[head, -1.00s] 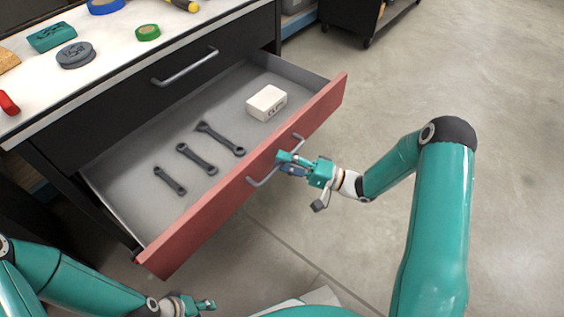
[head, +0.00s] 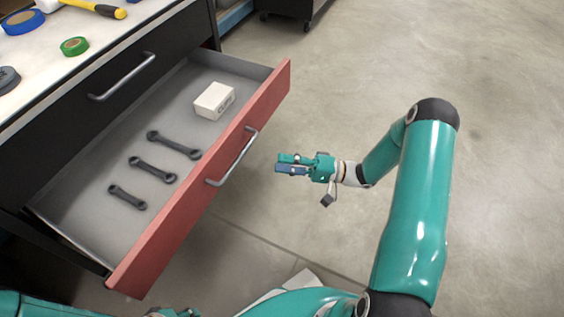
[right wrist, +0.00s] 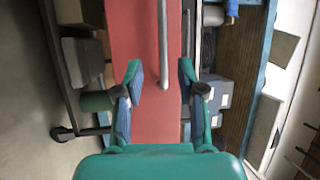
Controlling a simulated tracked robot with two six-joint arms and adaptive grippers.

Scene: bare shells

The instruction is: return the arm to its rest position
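My right gripper (head: 281,164) is to the right of the open drawer's red front (head: 215,180), clear of its silver handle (head: 233,157). In the right wrist view the two fingers of the right gripper (right wrist: 160,72) stand apart with nothing between them. The red front (right wrist: 140,30) and the handle (right wrist: 163,45) show beyond them. My right arm reaches in from the lower right. Only a sliver of my left gripper (head: 182,313) shows at the bottom edge, so its fingers are hidden.
The open drawer holds several dark wrenches, one near the white box (head: 214,100). The worktop above carries a blue tape roll (head: 22,21), a green tape roll (head: 75,46) and a yellow-handled hammer (head: 98,9). Bare concrete floor (head: 500,120) lies to the right.

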